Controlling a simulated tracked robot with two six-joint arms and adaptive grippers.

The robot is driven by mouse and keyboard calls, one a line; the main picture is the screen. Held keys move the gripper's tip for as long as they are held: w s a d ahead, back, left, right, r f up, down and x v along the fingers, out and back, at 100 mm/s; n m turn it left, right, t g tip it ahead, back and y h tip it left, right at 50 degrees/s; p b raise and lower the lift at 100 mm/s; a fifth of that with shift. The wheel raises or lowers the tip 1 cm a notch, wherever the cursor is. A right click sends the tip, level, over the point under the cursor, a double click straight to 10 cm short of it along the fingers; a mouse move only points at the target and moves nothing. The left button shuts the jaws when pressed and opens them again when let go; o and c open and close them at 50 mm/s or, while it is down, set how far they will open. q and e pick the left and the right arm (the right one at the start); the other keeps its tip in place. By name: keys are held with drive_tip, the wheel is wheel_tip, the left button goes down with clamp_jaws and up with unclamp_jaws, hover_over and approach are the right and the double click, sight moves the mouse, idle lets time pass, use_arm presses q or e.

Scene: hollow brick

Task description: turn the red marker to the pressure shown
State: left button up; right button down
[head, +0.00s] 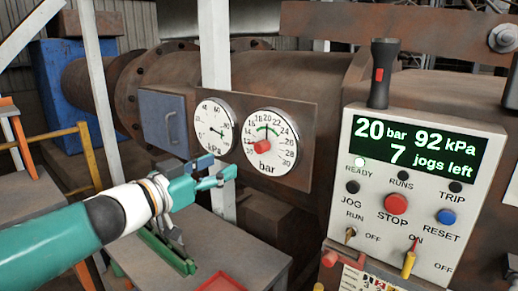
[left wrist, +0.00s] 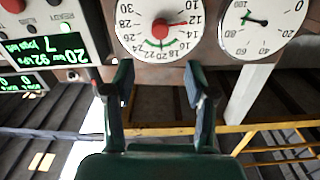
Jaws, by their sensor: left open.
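The bar gauge (head: 282,159) is a white dial on a rusty plate, with a red marker (head: 263,146) at its hub. In the left wrist view the dial shows upside down, and the red marker (left wrist: 170,26) points near 12. The black needle stands near 20, within a green arc. The control box (head: 426,194) display (head: 418,145) reads 20 bar, 92 kPa, 7 jogs left. My left gripper (head: 222,173) is in front of and below the bar gauge. Its fingers (left wrist: 158,75) are apart with nothing between them, short of the marker. My right gripper is not in view.
The kPa gauge (head: 213,137) is beside the bar gauge. A blue-grey box (head: 163,118) is further left. The control box has JOG, STOP and RESET buttons and switches; its READY lamp (head: 359,162) is lit. A grey table (head: 245,254) with a red tray (head: 222,283) lies below.

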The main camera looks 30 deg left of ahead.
sight(258, 149)
use_arm(q)
drive_tip(key=w, duration=0.9)
drive_tip(key=w+d, duration=0.1)
drive_tip(key=w, duration=0.3)
drive_tip(key=shift+w, duration=0.2)
drive_tip(key=c, duration=1.1)
drive_tip(key=shift+d, duration=0.2)
clamp_jaws()
drive_tip(key=shift+a, duration=0.15)
